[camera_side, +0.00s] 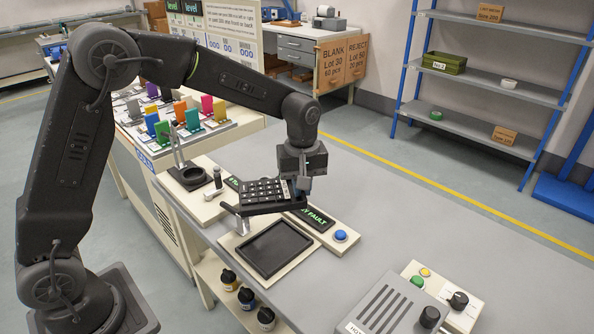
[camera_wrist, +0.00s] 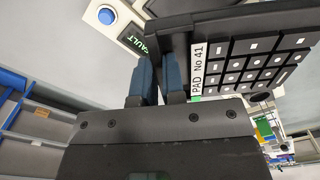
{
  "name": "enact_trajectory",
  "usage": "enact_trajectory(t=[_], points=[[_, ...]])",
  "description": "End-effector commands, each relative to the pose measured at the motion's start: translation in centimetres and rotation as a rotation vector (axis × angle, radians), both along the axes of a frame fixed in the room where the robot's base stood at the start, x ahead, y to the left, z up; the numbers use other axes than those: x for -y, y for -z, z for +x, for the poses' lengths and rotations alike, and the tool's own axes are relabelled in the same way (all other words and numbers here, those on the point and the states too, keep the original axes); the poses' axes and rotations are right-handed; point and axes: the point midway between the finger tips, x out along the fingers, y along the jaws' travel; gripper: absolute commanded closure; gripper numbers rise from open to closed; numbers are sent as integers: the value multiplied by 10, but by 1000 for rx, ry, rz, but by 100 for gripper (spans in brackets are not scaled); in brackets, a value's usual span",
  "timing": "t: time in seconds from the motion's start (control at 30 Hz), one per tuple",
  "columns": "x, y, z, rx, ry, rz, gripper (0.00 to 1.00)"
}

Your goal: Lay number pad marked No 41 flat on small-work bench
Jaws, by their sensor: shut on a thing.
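The number pad (camera_side: 262,192) is black with rows of dark keys and a white end label. In the wrist view the label on the pad (camera_wrist: 245,62) reads "PAD No 41". My gripper (camera_side: 304,190) is shut on the pad's label end and holds it roughly level, keys up, above the bench fixture. The gripper's blue fingers (camera_wrist: 159,75) show in the wrist view with the pad's edge at them. Below lies a long bench with a grey top (camera_side: 370,226); I see no name for it. The pad hides part of the fixture.
A black recessed tray (camera_side: 272,249) on a cream base lies in front of the pad. A display (camera_side: 312,218) reading "FAULT" and a blue button (camera_side: 340,236) stand beside it. A grey ribbed box (camera_side: 395,308) and control panel (camera_side: 440,293) occupy the near right. Bare bench lies right of the display.

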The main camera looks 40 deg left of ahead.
Motion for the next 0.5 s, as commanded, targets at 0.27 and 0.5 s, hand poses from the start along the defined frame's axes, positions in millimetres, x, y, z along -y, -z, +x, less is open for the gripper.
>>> enact_trajectory(t=[0.27, 0.5], points=[[36, 26, -24, -1, 651, 1, 100], [64, 47, -47, 2, 1215, 3, 100]])
